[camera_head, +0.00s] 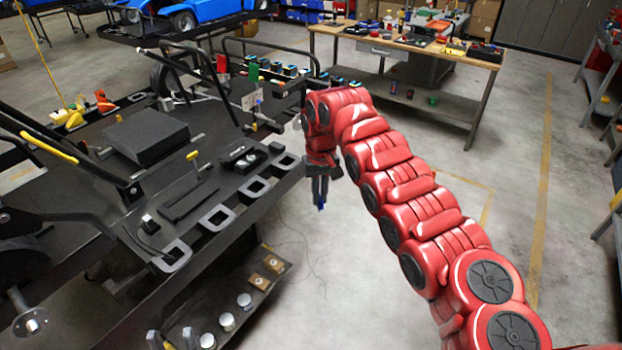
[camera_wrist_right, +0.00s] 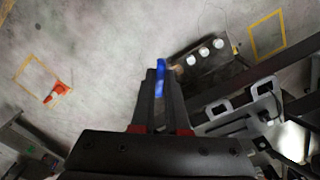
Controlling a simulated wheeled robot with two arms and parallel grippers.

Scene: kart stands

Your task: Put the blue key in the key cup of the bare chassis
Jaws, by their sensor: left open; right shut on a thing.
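My right gripper (camera_head: 320,190) is shut on the blue key (camera_head: 321,207) and points down, in the air just right of the stand. In the right wrist view the blue key (camera_wrist_right: 161,72) sticks out between the fingertips (camera_wrist_right: 160,88). My left gripper (camera_head: 171,339) is at the bottom edge of the head view, its two fingertips apart with nothing between them. The bare black chassis (camera_head: 110,190) lies on the stand at left, with a flat black box (camera_head: 146,136) on it. I cannot tell which part is the key cup.
Several grey square rings (camera_head: 219,217) line the stand's near edge. A lower shelf (camera_head: 215,305) holds white round lids and brown boxes. A yellow-handled lever (camera_head: 193,157) rises from the deck. A wooden workbench (camera_head: 400,50) stands behind. Open floor lies right of the stand.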

